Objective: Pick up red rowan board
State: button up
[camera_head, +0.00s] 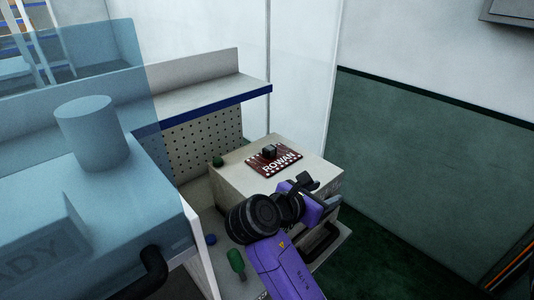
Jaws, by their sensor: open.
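The red rowan board (274,160) lies flat on top of a pale grey box-like stand (233,178). It is dark red with white "ROWAN" lettering and a small dark block on its upper face. My gripper (314,181) is open, at the end of my purple arm, in front of the board and to its lower right in the picture. The gripper appears apart from the board, with nothing seen between its fingers. The arm hides part of the stand's front.
A see-through blue machine cover with a cylinder (92,133) fills the left. A perforated panel (205,143) and blue-edged shelf (215,107) stand behind. A green wall (430,160) is at right.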

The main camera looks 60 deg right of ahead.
aim_at(272, 159)
jog(key=i+l, duration=0.15)
jog(key=i, duration=0.3)
jog(key=i+l, duration=0.15)
jog(key=i, duration=0.25)
